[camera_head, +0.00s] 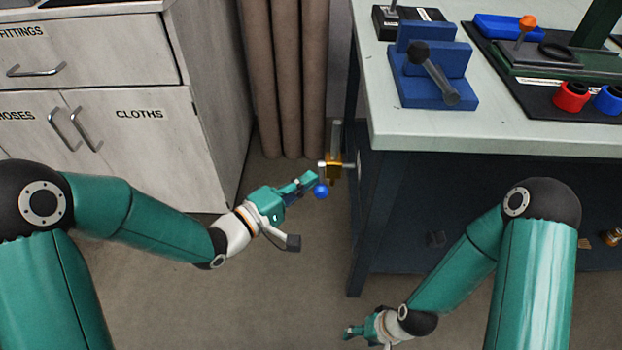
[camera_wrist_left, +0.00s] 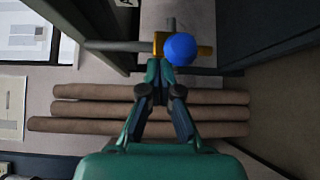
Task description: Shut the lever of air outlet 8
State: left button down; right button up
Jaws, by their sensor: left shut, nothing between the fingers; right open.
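The air outlet (camera_head: 334,168) is a small brass valve on a grey pipe beside the left side of the workbench. A blue ball (camera_head: 321,191), the knob of its lever, shows just below it. My left gripper (camera_head: 312,181) is shut and empty, its fingertips close to the blue ball. In the left wrist view the fingertips (camera_wrist_left: 160,68) are just beside the blue ball (camera_wrist_left: 180,49), with the brass body (camera_wrist_left: 205,50) partly behind it. I cannot tell whether they touch. No outlet number is readable. My right gripper (camera_head: 352,331) is low at the bottom, open and empty.
The workbench (camera_head: 400,131) stands right of the outlet, with a blue fixture (camera_head: 432,85) and red and blue parts on top. Brown rolls or pipes (camera_head: 285,80) stand behind. A white cabinet (camera_head: 160,150) is at left. The floor between is clear.

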pick_arm(q)
jog(key=shift+s+d+f, duration=0.15)
jog(key=shift+s+f, duration=0.15)
jog(key=shift+f, duration=0.45)
jog(key=shift+s+d, duration=0.1)
notch_tip(320, 180, up, 3)
jog(key=w+a+p, duration=0.2)
jog(key=a+p, duration=0.1)
jog(key=s+a+f+p, duration=0.1)
jog(key=s+a+f, duration=0.1)
jog(key=a+f, duration=0.3)
jog(key=shift+s+a+f, duration=0.2)
jog(key=shift+a+f, duration=0.1)
jog(key=shift+a, duration=0.5)
